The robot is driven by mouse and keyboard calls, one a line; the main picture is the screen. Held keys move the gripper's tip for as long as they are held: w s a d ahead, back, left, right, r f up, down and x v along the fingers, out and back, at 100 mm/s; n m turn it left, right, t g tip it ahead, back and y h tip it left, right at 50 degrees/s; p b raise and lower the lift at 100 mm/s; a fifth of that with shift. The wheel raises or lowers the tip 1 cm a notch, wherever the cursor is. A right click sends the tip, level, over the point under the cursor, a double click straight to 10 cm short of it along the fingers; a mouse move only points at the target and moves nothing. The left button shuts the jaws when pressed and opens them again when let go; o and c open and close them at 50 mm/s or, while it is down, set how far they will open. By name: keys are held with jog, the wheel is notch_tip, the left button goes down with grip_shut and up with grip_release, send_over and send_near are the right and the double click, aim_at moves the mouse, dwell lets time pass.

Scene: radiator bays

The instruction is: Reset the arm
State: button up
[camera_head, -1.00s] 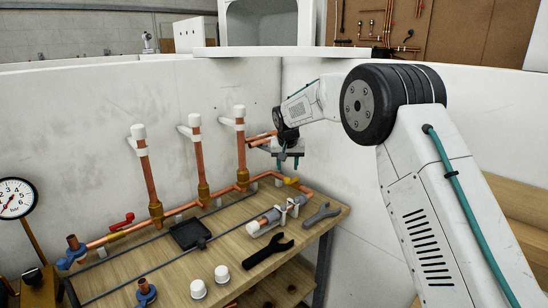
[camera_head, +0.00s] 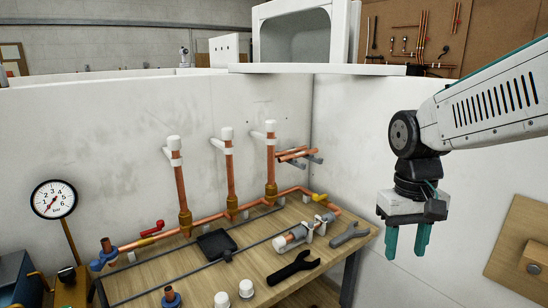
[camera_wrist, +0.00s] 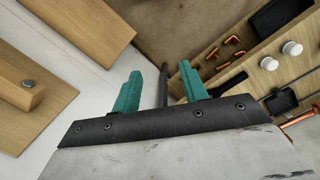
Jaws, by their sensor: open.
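My gripper (camera_head: 408,240) hangs at the right in the head view, its green fingers pointing down, apart and empty. It is to the right of the workbench (camera_head: 140,284), in front of the white wall. In the wrist view the two green fingers (camera_wrist: 160,88) stand apart with nothing between them. A dark bar behind them, seen in the gap, looks like the bench leg or edge. The arm comes in from the upper right.
The bench carries copper pipes with white caps (camera_head: 228,165), a black wrench (camera_head: 293,268), a grey wrench (camera_head: 349,235), white caps (camera_head: 246,288) and a black tray (camera_head: 216,243). A pressure gauge (camera_head: 54,199) stands at left. Wooden boards (camera_head: 520,245) are at right.

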jog(key=s+d+r+t, duration=0.1)
jog(key=s+d+t, duration=0.1)
jog(key=s, duration=1.4)
jog(key=shift+d+r+m, duration=0.15)
jog(key=shift+m, duration=0.15)
